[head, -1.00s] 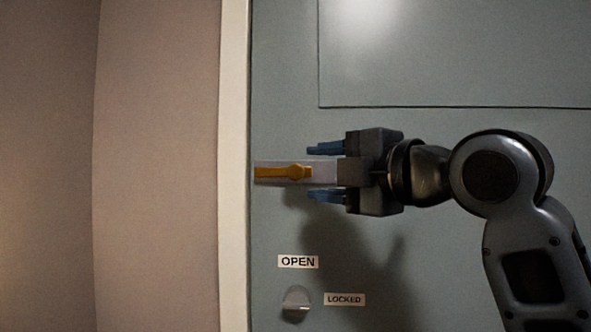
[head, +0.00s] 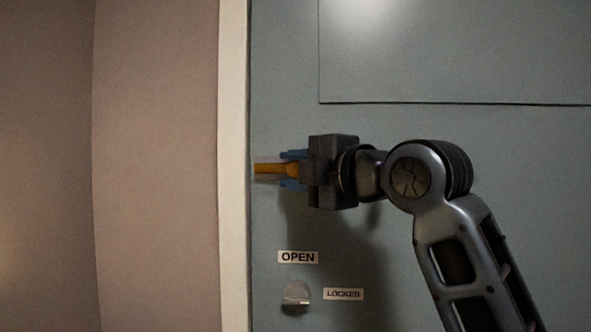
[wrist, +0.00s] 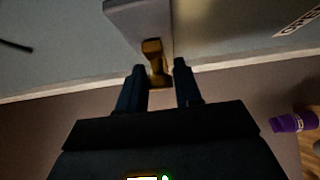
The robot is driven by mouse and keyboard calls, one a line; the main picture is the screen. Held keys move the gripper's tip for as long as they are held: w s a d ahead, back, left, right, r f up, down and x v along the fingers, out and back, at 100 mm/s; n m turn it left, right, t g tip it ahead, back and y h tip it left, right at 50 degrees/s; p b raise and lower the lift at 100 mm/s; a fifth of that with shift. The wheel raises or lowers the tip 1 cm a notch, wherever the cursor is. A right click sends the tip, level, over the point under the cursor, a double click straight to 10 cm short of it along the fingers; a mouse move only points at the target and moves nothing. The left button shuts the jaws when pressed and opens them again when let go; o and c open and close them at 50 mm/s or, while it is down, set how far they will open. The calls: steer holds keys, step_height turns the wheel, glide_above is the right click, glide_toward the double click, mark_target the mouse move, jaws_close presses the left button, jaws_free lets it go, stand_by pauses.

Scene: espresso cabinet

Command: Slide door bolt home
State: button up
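The orange-yellow door bolt (head: 267,168) lies level on a grey plate at the left edge of the grey-green door (head: 450,230). Its left end is close to the pale door frame (head: 233,150). My gripper (head: 289,170) comes in from the right, with its blue fingers above and below the bolt handle and close against it. In the wrist view the bolt handle (wrist: 155,62) stands between the two dark fingertips (wrist: 160,72). The gripper's body hides the right part of the plate in the head view.
An OPEN label (head: 298,257), a LOCKED label (head: 343,294) and a round metal piece (head: 296,293) are on the door below the bolt. A raised panel (head: 460,50) is above. A purple cup-like object (wrist: 293,122) shows at the wrist view's right.

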mark_target(258, 169)
jaws_close()
steer(key=a, duration=0.4)
steer(key=shift+w, duration=0.1)
stand_by(0.3)
steer(key=shift+o, duration=2)
jaws_free()
